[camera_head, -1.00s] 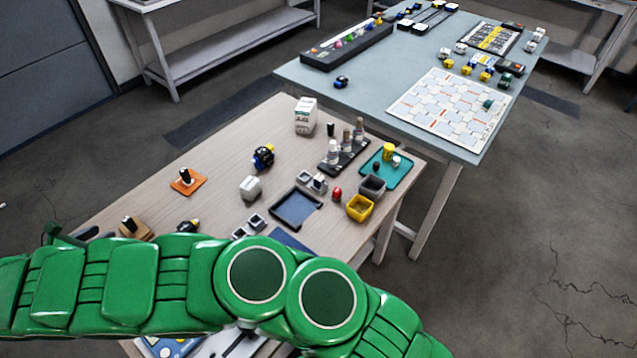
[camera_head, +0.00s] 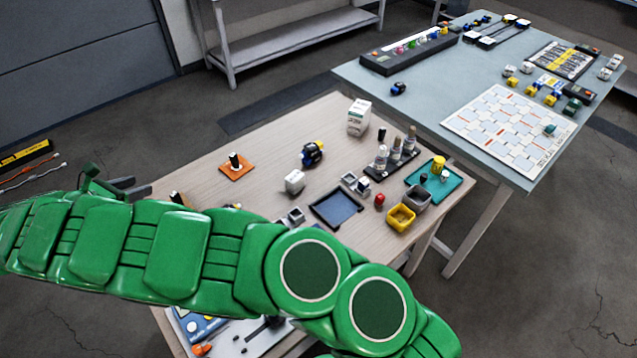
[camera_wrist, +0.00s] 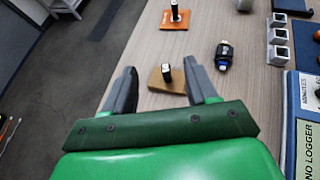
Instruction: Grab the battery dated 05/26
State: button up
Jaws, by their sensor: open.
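No date is readable in either view, so I cannot tell which item is the battery dated 05/26. A small black upright piece with a pale top (camera_wrist: 166,69) stands on a wooden block (camera_wrist: 179,78), between and beyond my fingers in the wrist view. A similar dark piece (camera_wrist: 175,12) stands on an orange mat (camera_wrist: 167,22) farther off; this mat also shows in the head view (camera_head: 237,171). My gripper (camera_wrist: 160,68) is open and empty, near the table's left edge. In the head view my arm hides part of the table's near side.
A blue-grey table (camera_head: 430,95) stands beyond. Bare wood surrounds the orange mat.

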notch_tip(320, 180, up, 11)
jog(key=w+d+f+m+g+h, duration=0.1)
jog(key=w+d+f+m+g, duration=0.25)
jog(key=w+d, duration=0.5)
jog(key=w+d+f+m+g+h, duration=0.1)
jog(key=w+d+f+m+g, duration=0.3)
jog(key=d, duration=0.7)
jog(key=w+d+f+m+g+y, duration=0.25)
jog(key=d+m, duration=0.35)
jog(key=d, duration=0.5)
jog(key=w+d+f+m+g+y, duration=0.1)
jog(key=d+f+m+g+y, duration=0.2)
jog(key=d+m, duration=0.6)
jog(key=s+d+r+m+t+y, duration=0.1)
jog(key=d+r+m+t+y, duration=0.3)
jog(key=d+m, duration=0.6)
jog(key=s+d+r+m+t+y, duration=0.1)
jog(key=d+r+m+t+y, duration=0.45)
jog(key=m, duration=0.85)
jog(key=s+d+r+m+t+y, duration=0.1)
jog(key=d+r+m+t, duration=0.15)
jog(key=d+m, duration=0.8)
jog(key=m+g, duration=0.1)
send_near(366, 181)
jog(key=shift+w+a+f, duration=0.1)
jog(key=shift+a+f, duration=0.25)
jog(key=shift+a, duration=0.3)
jog(key=shift+w+x, duration=0.25)
jog(key=shift+x, duration=3.6)
